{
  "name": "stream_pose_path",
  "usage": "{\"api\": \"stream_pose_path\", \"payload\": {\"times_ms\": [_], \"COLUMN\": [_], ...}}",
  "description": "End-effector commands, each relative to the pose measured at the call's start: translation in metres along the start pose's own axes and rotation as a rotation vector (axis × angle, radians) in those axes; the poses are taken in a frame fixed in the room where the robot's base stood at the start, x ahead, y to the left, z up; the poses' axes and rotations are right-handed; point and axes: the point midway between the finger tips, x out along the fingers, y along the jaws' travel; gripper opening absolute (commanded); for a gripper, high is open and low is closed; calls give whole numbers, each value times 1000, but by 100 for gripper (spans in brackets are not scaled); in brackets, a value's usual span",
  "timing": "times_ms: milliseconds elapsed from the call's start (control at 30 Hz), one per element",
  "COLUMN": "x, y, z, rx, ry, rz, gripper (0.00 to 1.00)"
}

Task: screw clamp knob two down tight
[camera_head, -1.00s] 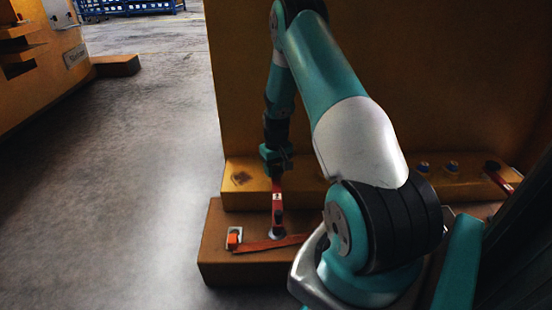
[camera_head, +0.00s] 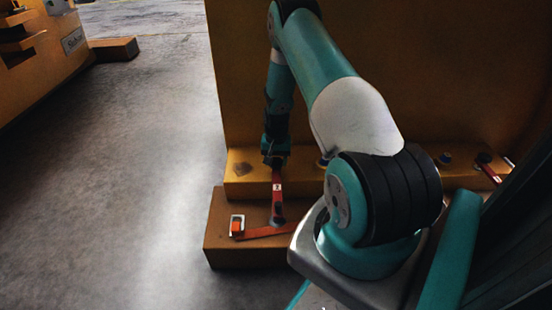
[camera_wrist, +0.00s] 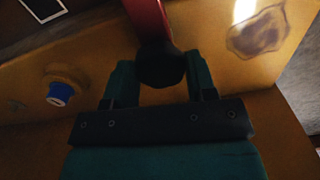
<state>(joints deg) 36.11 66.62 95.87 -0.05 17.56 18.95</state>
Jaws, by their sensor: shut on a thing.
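The clamp (camera_head: 277,198) is a red arm with a small white label, standing over the lower orange ledge in the head view. Its black knob (camera_wrist: 160,68) shows in the wrist view at the end of the red arm (camera_wrist: 149,22). My gripper (camera_wrist: 161,82) is shut on this knob, with one teal finger on each side of it. In the head view my gripper (camera_head: 274,160) is at the upper end of the red arm. The label's marking is too small to read, and the contact faces are hidden.
A red-orange strip (camera_head: 262,232) and an orange piece in a pale frame (camera_head: 237,226) lie on the lower ledge (camera_head: 235,257). A blue-capped fitting (camera_wrist: 61,93) is beside my gripper. Another red arm (camera_head: 488,172) stands at right. Open floor (camera_head: 110,180) lies left.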

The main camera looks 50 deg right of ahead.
Motion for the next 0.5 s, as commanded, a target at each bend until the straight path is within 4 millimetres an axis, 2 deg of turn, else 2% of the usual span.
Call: {"api": "stream_pose_path", "payload": {"times_ms": [400, 433, 500], "x": [-2, -2, -2], "y": [1, 1, 1], "z": [-2, -2, -2], "rx": [8, 8, 8], "ry": [5, 5, 5], "rz": [1, 1, 1], "gripper": [28, 58, 74]}}
